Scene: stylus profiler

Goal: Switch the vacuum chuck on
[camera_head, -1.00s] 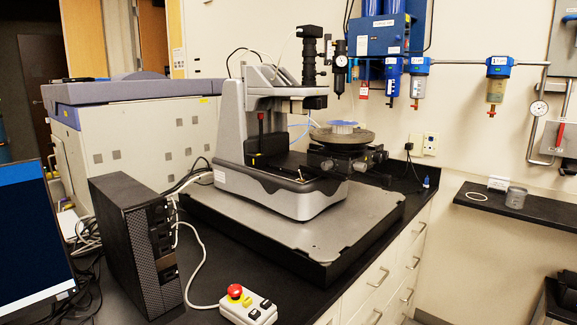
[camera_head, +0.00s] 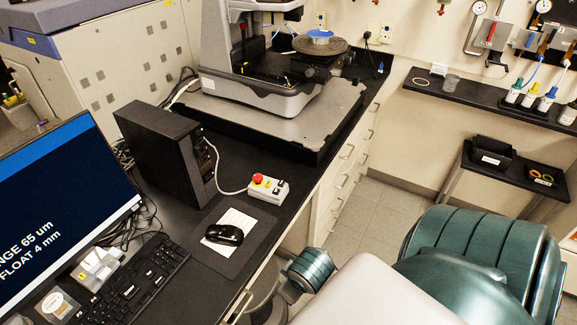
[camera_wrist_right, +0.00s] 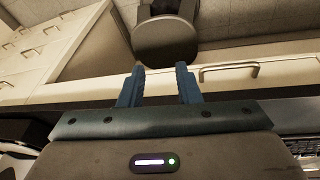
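The profiler (camera_head: 262,90) stands on a grey slab (camera_head: 300,128) on the black bench. Its round dark chuck (camera_head: 337,52) carries a small blue-rimmed disc (camera_head: 320,37). A white control box (camera_head: 268,190) with a red button and several small switches sits on the bench in front of the slab; its switch states are too small to read. A lever with a red handle (camera_head: 491,33) is on the wall panel at upper right. My right gripper (camera_wrist_right: 159,80) shows in the right wrist view, open and empty, above the drawer fronts. My left gripper is not in view.
A monitor (camera_head: 62,215), keyboard (camera_head: 130,284), mouse (camera_head: 224,234) and black computer tower (camera_head: 165,150) crowd the left bench. My teal arm links fill the lower right. A wall shelf (camera_head: 500,103) holds several bottles. The floor (camera_head: 390,215) beside the drawers is clear.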

